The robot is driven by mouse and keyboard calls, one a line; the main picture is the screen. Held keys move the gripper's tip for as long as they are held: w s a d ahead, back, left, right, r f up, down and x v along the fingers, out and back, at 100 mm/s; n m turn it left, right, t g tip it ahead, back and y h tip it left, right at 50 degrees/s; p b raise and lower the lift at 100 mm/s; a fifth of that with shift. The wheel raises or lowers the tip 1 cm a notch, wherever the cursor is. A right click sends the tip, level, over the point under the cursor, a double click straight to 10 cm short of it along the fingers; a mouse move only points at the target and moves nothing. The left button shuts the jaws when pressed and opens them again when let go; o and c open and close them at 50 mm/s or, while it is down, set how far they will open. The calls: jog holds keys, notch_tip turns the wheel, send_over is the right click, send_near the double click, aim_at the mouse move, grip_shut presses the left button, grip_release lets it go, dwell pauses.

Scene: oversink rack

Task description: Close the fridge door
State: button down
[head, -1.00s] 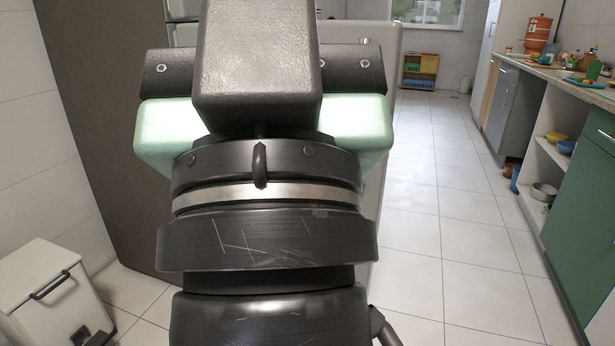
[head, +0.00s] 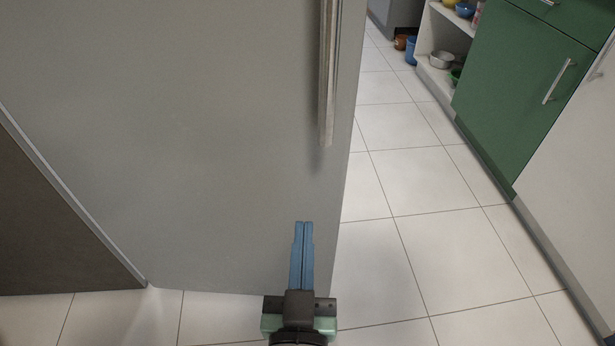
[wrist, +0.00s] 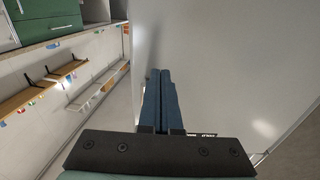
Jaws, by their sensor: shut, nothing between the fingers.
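The fridge door (head: 200,130) is a large flat grey panel that fills the left and middle of the head view. Its vertical metal handle (head: 328,80) is near its right edge. The dark fridge side (head: 50,225) shows at lower left, beyond a pale edge strip. I cannot tell how far the door stands open. My gripper (head: 303,225) has its two blue fingers together, empty, below the handle and in front of the door's lower right part. In the wrist view the fingers (wrist: 160,75) point along the grey door surface (wrist: 230,70); contact is unclear.
A green cabinet (head: 525,90) with a bar handle stands to the right. An open shelf (head: 440,50) with bowls is behind it. White tiled floor (head: 430,180) lies clear between the door and the cabinets. In the wrist view, wooden shelves (wrist: 40,90) show at left.

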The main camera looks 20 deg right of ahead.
jog(key=f, duration=0.1)
send_near(310, 161)
jog(key=x, duration=0.6)
jog(key=shift+f+b, duration=0.15)
jog(key=shift+b, duration=0.25)
jog(key=shift+w+d, duration=0.15)
jog(key=shift+w, duration=0.25)
jog(key=shift+w+d, duration=0.1)
